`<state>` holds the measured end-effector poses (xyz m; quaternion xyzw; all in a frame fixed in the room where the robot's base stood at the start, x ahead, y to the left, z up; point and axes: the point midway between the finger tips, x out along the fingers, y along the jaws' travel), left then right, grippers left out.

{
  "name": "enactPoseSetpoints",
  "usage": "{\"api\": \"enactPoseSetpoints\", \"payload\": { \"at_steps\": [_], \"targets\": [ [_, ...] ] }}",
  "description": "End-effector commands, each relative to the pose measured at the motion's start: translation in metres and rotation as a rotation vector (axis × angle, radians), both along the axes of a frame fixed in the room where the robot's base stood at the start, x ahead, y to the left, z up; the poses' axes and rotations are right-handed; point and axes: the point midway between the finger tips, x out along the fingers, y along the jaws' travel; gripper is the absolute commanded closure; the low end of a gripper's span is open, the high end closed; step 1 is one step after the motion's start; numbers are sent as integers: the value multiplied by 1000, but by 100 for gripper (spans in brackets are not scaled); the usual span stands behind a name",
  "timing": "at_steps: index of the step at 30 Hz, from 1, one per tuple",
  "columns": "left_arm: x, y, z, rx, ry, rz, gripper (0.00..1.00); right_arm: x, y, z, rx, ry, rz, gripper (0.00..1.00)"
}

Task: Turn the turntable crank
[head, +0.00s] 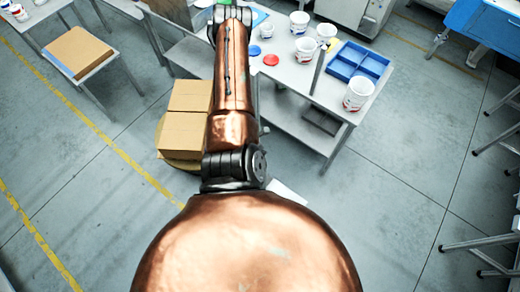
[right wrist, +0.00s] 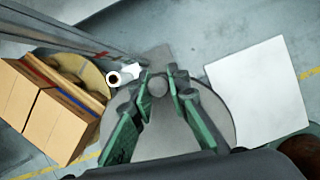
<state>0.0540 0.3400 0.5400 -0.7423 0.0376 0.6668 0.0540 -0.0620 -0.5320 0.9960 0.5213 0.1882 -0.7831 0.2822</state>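The turntable (head: 165,158) is a round tan disc on the floor left of the copper arm in the head view, bearing stacked cardboard boxes (head: 188,120). In the right wrist view the turntable (right wrist: 93,75) and boxes (right wrist: 58,122) are at the left. My right gripper (right wrist: 162,76) has green fingers, spread apart. A small grey round knob (right wrist: 158,86) shows between the fingertips, in front of a grey disc (right wrist: 185,135). It may be the crank; I cannot tell whether the fingers touch it. Neither gripper is clearly visible in the head view.
A white roll (right wrist: 122,76) lies beside the turntable, and a white sheet (right wrist: 260,90) is at the right. A table (head: 290,78) holds tubs, lids and a blue tray (head: 357,62). Another table (head: 85,75) stands at the left.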

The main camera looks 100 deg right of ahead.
Motion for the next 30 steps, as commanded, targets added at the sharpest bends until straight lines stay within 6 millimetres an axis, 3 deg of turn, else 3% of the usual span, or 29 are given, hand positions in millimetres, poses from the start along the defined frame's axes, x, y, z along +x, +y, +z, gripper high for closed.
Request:
{"api": "enactPoseSetpoints", "payload": {
  "at_steps": [8,18,23,30],
  "targets": [
    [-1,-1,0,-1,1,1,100,0,-1,0,-2,-2,-1,67],
    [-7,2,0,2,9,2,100,2,0,4,-1,-2,0,67],
    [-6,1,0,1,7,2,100,8,5,24,-1,-3,1,67],
    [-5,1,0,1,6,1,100,24,17,71,-3,-3,3,67]
  ]
}}
